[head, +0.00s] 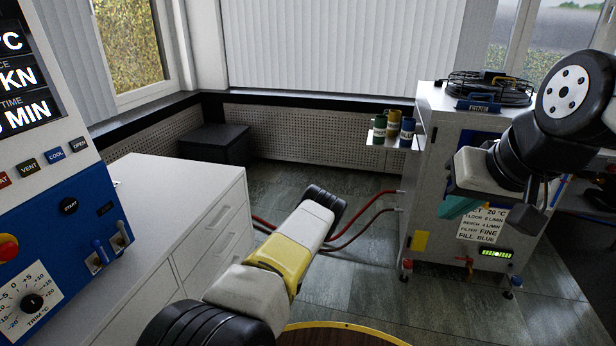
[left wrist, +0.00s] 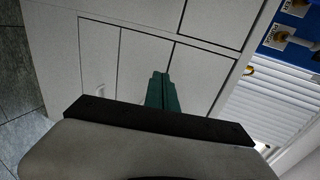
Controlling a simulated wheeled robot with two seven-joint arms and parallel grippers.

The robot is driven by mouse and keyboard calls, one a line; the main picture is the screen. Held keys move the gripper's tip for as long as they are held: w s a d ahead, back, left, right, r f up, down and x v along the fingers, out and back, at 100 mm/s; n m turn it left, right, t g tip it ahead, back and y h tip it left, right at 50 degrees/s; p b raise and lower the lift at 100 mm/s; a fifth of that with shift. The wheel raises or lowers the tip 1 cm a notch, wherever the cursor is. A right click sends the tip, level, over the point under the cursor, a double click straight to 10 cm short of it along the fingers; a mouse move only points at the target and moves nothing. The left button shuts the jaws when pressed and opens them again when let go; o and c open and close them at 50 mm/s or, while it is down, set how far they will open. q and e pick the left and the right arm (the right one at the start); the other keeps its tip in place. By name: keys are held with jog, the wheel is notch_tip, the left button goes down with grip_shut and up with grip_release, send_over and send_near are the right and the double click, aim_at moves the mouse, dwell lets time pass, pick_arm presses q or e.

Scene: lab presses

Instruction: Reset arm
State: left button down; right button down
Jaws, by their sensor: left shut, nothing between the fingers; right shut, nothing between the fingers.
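My right arm comes in from the right in the head view. Its right gripper (head: 452,209), with teal fingers, hangs in front of the white cabinet unit at the right, pointing left and down. It is shut with nothing held. My left gripper is not clear in the head view. In the left wrist view my left gripper (left wrist: 160,88) shows teal fingers pressed together and empty, over pale cabinet fronts.
A control panel (head: 62,220) with dials and switches stands at the left, beside a white drawer cabinet (head: 175,200). Red hoses (head: 372,200) run near the floor.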

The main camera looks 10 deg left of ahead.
pick_arm(q)
jog(key=s+d+r+n+g+h, duration=0.1)
jog(key=d+r+h, duration=0.25)
jog(key=r, duration=0.75)
jog(key=s+d+r+n+h, duration=0.1)
jog(key=d+r+n+h, duration=0.2)
jog(key=r, duration=0.8)
jog(key=s+d+r+g+h, duration=0.1)
jog(key=d+r+h, duration=0.3)
jog(key=r, duration=0.7)
jog(key=s+d+r+m+t+h, duration=0.2)
jog(key=s+d+r+t+h, duration=0.1)
jog(key=s+d+r, duration=0.5)
jog(key=s+d+r+m+t+h, duration=0.1)
jog(key=s+d+r+t+h, duration=0.2)
jog(key=s+d+r, duration=0.5)
notch_tip(320, 180, up, 6)
jog(key=s+t, duration=0.1)
jog(key=s, duration=0.1)
jog(key=shift+s+f+m, duration=0.25)
jog(key=shift+s+m, duration=0.15)
jog(key=shift+d, duration=0.1)
